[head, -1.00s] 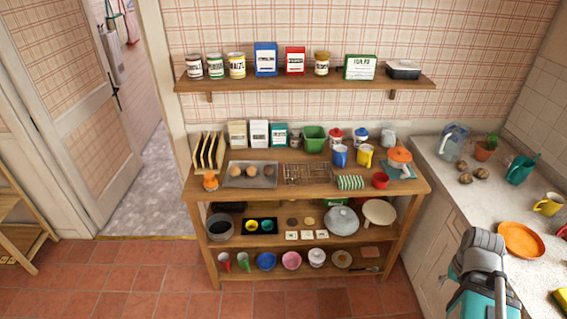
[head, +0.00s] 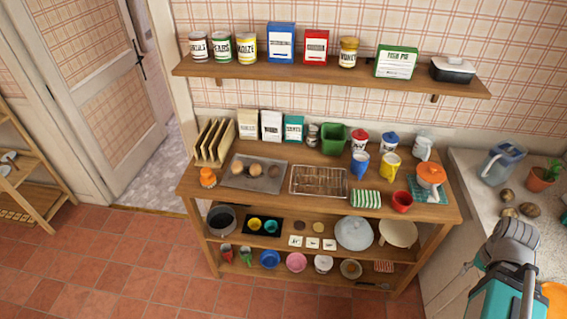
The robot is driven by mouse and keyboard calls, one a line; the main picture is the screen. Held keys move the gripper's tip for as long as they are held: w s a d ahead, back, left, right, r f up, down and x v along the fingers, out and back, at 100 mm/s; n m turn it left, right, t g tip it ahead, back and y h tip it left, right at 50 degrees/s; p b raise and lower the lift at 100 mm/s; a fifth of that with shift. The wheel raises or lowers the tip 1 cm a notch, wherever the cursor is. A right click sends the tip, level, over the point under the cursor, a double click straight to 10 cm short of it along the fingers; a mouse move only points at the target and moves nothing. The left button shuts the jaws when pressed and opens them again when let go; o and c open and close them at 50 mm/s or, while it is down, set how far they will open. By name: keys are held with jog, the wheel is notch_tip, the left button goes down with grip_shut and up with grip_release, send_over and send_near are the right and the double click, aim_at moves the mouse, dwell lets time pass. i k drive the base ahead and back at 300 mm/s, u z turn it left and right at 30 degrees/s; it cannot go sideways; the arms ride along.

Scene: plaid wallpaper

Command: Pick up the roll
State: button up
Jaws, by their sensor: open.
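A grey baking tray (head: 250,185) lies on the top of the wooden shelf unit, left of centre. Several small round brown items sit on it in a row. The left one (head: 238,168) and the middle one (head: 255,170) are tan and look like bread rolls. The right one (head: 274,171) is smaller and darker. I cannot tell for certain which is the roll. My gripper is not visible; only grey and teal parts of my arm show at the lower right, far from the tray.
A toast rack (head: 215,143) and boxes stand behind. A wall shelf (head: 330,78) overhangs the back. The tiled floor (head: 130,270) in front is clear.

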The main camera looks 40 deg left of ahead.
aim_at(274, 170)
jog(key=z, duration=0.05)
jog(key=i, duration=1.05)
jog(key=u, duration=1.15)
